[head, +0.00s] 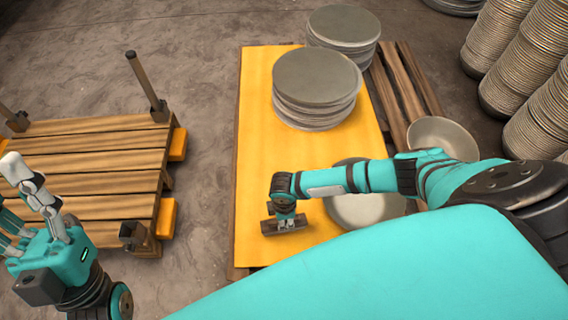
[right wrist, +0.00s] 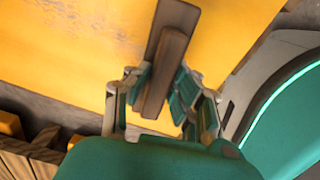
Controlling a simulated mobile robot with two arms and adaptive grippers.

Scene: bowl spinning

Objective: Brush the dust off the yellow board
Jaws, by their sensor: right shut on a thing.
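The yellow board (head: 262,150) is a long flat panel running away from me in the middle of the head view. My right gripper (head: 285,218) is low over its near left part, shut on a brown wooden brush (head: 270,227). In the right wrist view the brush (right wrist: 165,75) sits between the fingers (right wrist: 160,95), with the yellow surface (right wrist: 80,50) behind it. I cannot tell whether it touches the board. My left gripper (head: 28,205) is at the left edge, fingers apart, empty and partly cut off.
Stacks of grey plates (head: 318,85) stand on the board's far part. A grey bowl (head: 365,208) is partly behind my right arm, and another bowl (head: 440,135) is to its right. A wooden pallet (head: 90,170) is at left. Tall plate stacks (head: 535,50) stand at right.

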